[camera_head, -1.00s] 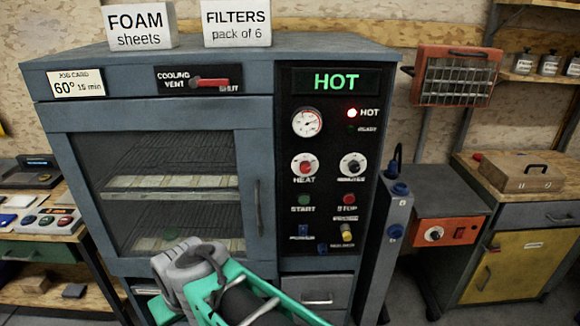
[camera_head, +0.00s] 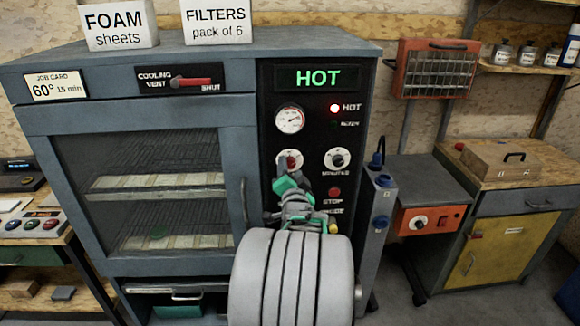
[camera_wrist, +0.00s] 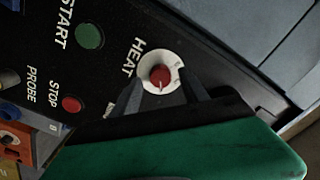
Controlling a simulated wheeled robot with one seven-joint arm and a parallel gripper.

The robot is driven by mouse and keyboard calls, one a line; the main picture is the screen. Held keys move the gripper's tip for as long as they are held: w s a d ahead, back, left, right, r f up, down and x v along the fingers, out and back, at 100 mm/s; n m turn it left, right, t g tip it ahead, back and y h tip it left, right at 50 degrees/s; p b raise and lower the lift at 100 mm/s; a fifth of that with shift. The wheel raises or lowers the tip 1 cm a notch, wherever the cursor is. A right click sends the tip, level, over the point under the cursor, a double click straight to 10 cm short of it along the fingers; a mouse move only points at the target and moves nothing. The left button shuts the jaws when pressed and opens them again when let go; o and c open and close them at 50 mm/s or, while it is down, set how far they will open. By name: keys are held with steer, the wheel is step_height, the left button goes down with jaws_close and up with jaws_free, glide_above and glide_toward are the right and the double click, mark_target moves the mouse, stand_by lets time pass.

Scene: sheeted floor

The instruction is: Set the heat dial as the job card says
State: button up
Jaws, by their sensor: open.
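The heat dial (camera_wrist: 160,76) is a red knob on a white disc, labelled HEAT in the wrist view. In the head view the heat dial (camera_head: 290,160) is partly covered by my gripper (camera_head: 288,180). In the wrist view my gripper (camera_wrist: 158,92) is open, its two dark fingers pointing at the dial, one toward each side of it. I cannot tell whether they touch it. The job card (camera_head: 54,86) reads 60° 15 min. The display (camera_head: 318,78) reads HOT in green, and the red HOT lamp (camera_head: 334,108) is lit.
The minutes dial (camera_head: 337,159) is right of the heat dial. The red stop button (camera_head: 334,192) is below it; the green start button (camera_wrist: 89,36) shows in the wrist view. The vent lever (camera_head: 190,82) points toward SHUT. The oven door (camera_head: 150,190) is closed.

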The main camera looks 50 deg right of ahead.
steer(key=shift+w+d, duration=0.4)
steer(key=shift+d, duration=0.05)
steer(key=shift+c, duration=0.5)
jaws_close()
